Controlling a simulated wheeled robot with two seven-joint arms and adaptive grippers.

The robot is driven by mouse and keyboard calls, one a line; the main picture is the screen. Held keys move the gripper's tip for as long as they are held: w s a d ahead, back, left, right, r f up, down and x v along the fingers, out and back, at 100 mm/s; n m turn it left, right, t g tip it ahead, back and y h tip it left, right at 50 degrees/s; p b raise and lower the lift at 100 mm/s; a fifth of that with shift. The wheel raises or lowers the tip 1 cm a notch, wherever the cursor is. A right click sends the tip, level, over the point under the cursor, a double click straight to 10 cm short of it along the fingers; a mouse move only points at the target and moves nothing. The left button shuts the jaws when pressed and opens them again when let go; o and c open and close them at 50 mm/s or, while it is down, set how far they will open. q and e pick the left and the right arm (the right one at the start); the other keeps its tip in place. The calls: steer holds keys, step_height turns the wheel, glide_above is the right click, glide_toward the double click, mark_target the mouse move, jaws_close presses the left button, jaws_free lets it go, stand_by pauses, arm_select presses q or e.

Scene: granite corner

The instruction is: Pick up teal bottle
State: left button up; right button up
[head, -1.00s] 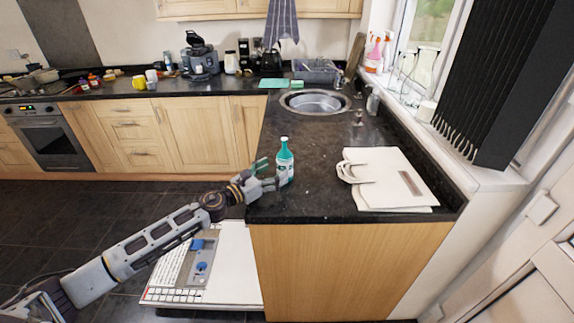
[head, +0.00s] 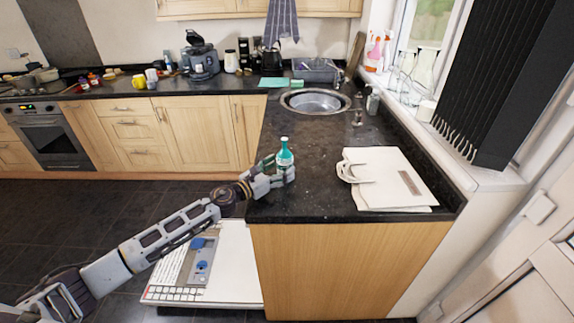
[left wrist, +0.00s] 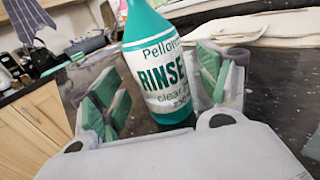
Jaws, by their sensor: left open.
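The teal bottle (head: 285,155) stands upright near the left edge of the dark counter, with a white cap and a white label. In the left wrist view the bottle (left wrist: 160,70) shows large, its label reading "RINSE". My left gripper (head: 279,169) is around the lower part of the bottle. In the left wrist view its green-padded fingers (left wrist: 162,88) stand open on either side of the bottle. A gap shows on the left of the bottle; the right finger looks close to it, and I cannot tell whether it touches. My right gripper is not in view.
White folded boards or bags (head: 392,180) lie on the counter to the right of the bottle. A round sink (head: 314,101) is behind. The dark counter (head: 310,150) between bottle and sink is clear. A window wall bounds the counter at right.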

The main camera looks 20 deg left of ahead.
mark_target(286, 140)
arm_select(q)
steer(key=shift+x, duration=0.85)
steer(key=shift+w+d, duration=0.3)
steer(key=shift+w, duration=0.15)
steer(key=shift+w+d, duration=0.1)
steer(key=shift+w, duration=0.05)
steer(key=c, duration=1.4)
steer(key=shift+r, duration=0.2)
steer(key=shift+c, duration=0.2)
steer(key=shift+r+p, duration=0.45)
step_height(286, 140, up, 6)
steer(key=p, duration=0.2)
steer(key=shift+p, duration=0.3)
step_height(286, 140, up, 2)
steer(key=shift+r+p, duration=0.1)
steer(key=shift+p, duration=0.35)
steer(key=shift+r, duration=0.25)
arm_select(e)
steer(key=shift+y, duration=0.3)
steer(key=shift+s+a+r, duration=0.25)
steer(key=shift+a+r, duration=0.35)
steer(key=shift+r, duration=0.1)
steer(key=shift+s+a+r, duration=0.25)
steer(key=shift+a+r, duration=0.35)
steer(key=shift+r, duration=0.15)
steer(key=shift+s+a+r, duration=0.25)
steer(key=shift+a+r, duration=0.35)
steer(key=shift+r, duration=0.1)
